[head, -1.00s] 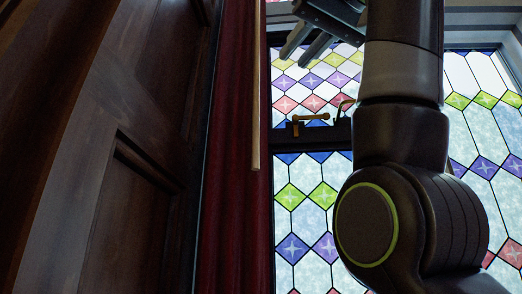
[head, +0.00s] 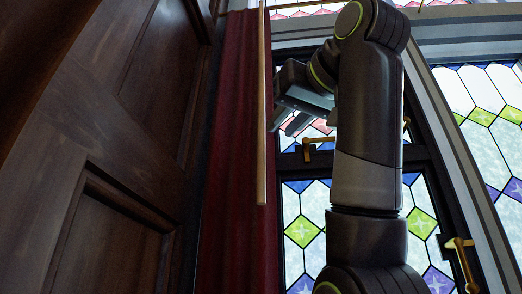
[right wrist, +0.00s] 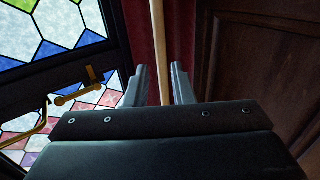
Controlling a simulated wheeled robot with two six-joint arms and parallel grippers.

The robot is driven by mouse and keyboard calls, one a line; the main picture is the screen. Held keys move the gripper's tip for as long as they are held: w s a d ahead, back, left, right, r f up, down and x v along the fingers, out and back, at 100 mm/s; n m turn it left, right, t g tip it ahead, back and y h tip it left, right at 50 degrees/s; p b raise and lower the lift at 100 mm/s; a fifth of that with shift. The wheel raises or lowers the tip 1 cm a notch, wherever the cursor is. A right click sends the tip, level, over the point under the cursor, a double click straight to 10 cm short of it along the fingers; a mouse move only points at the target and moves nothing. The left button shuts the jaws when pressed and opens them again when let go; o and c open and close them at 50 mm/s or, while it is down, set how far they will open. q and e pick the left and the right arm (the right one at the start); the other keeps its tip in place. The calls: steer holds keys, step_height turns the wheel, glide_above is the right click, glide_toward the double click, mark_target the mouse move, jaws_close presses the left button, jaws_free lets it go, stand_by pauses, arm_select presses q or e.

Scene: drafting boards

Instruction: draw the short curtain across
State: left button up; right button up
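The dark red curtain (head: 232,170) hangs in a narrow gathered strip at the left of the window; part of it also shows in the right wrist view (right wrist: 142,35). A thin pale wooden rod (head: 262,150) hangs upright in front of it, its lower end free. My right gripper (head: 288,120) is just right of the rod at about mid-length. In the right wrist view my right gripper (right wrist: 158,85) is open, and the rod (right wrist: 158,40) lines up in the gap between its fingers. I cannot tell whether the fingers surround it. My left gripper is out of view.
Dark wood panelling (head: 110,130) stands close on the left. Stained-glass windows (head: 305,230) in dark frames fill the right, with brass handles (head: 463,258) sticking out. A thin rail (head: 450,14) crosses the top.

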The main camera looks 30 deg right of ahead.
mark_target(263, 147)
steer(key=w+p, duration=0.3)
steer(key=w, duration=0.1)
steer(key=w+p, duration=0.3)
steer(key=w, duration=0.1)
steer(key=shift+w+d+r, duration=0.1)
steer(key=shift+d, duration=0.1)
steer(key=shift+w, duration=0.8)
steer(key=shift+s, duration=0.1)
jaws_close()
